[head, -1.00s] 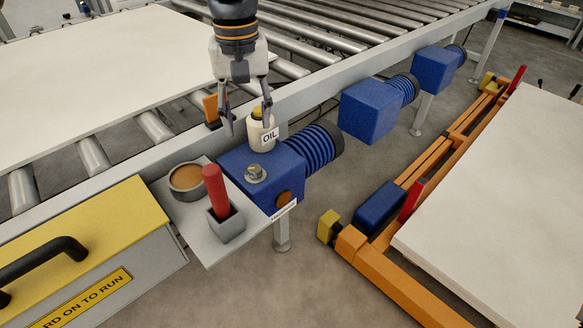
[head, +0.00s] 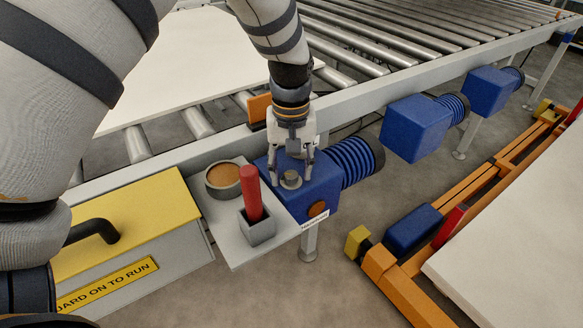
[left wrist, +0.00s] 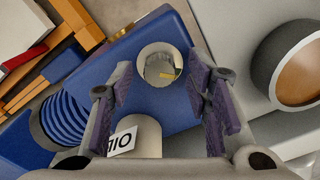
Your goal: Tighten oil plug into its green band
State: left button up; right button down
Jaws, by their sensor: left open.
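The oil plug (head: 290,179) is a small grey metal cap on top of the blue gearbox (head: 330,194). My right gripper is not in view.
A grey shelf (head: 227,228) beside the gearbox carries a round brown-filled cup (head: 223,178) and a red handle (head: 251,193) in a square holder. The conveyor rail (head: 365,79) runs behind.

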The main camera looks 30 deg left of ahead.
aim_at(291, 173)
pick_arm(q)
grip_shut()
jog(key=shift+r+m+p, duration=0.3)
jog(key=shift+m+p, duration=0.3)
jog(key=shift+m, duration=0.4)
jog(key=shift+w+f, duration=0.1)
jog(key=shift+f, duration=0.15)
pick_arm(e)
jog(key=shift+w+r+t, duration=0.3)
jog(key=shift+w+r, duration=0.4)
pick_arm(q)
grip_release()
notch_tip(291, 173, up, 12)
